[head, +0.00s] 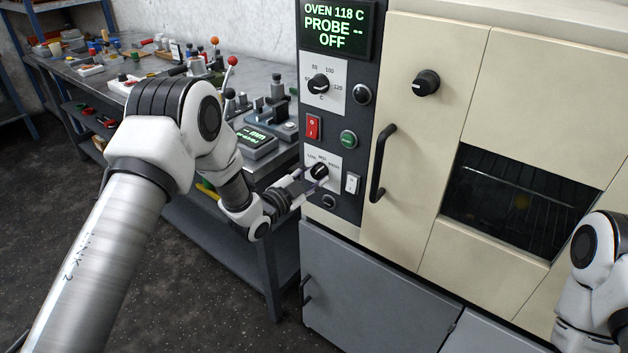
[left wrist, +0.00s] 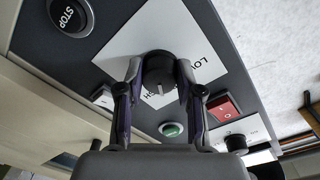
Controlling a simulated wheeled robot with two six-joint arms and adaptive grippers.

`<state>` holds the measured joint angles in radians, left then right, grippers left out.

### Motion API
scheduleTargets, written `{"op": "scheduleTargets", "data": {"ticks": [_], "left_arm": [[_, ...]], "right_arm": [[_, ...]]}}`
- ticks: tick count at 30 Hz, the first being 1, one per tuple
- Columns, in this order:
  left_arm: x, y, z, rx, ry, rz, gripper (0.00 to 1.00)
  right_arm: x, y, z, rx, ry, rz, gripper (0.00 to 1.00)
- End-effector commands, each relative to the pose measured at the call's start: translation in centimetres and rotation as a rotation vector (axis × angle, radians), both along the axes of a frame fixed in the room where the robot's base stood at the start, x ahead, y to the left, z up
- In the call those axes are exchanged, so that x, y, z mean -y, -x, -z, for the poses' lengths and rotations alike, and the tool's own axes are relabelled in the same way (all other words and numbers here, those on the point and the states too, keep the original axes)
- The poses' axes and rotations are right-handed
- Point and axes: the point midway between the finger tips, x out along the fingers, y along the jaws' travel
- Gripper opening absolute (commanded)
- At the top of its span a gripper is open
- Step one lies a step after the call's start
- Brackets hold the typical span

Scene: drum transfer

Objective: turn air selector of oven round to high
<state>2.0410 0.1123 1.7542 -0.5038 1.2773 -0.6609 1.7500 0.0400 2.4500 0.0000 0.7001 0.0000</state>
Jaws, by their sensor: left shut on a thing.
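The air selector (head: 319,170) is a black round knob on a white plate low on the oven's dark control panel. Its plate reads LOW, MED and a third, blurred label at the right. My left gripper (head: 309,180) is shut on this knob from the front. In the left wrist view the knob (left wrist: 159,72) sits between the two fingertips (left wrist: 158,76), one on each side. Its pale pointer line runs toward the bottom of that picture. The fingers partly hide the labels, so I cannot tell the exact setting. My right gripper is out of view.
The oven display (head: 336,27) reads OVEN 118 C, PROBE --, OFF. A temperature dial (head: 319,85), red switch (head: 313,126), green button (head: 348,139) and white switch (head: 352,184) surround the selector. The door handle (head: 382,163) juts out at right. A cluttered workbench (head: 150,73) stands left.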

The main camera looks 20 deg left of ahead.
Motion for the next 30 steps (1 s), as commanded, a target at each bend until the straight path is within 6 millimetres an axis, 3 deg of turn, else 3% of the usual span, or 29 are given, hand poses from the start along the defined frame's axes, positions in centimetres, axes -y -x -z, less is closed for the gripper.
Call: {"op": "scheduleTargets", "data": {"ticks": [14, 30], "left_arm": [[0.0, 0.1, 0.2, 0.099, -0.280, 0.000, 0.01], [0.0, 0.0, 0.0, 0.114, -0.325, 0.001, 0.01]], "right_arm": [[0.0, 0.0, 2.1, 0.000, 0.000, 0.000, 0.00], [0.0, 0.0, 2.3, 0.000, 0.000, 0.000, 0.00]]}}
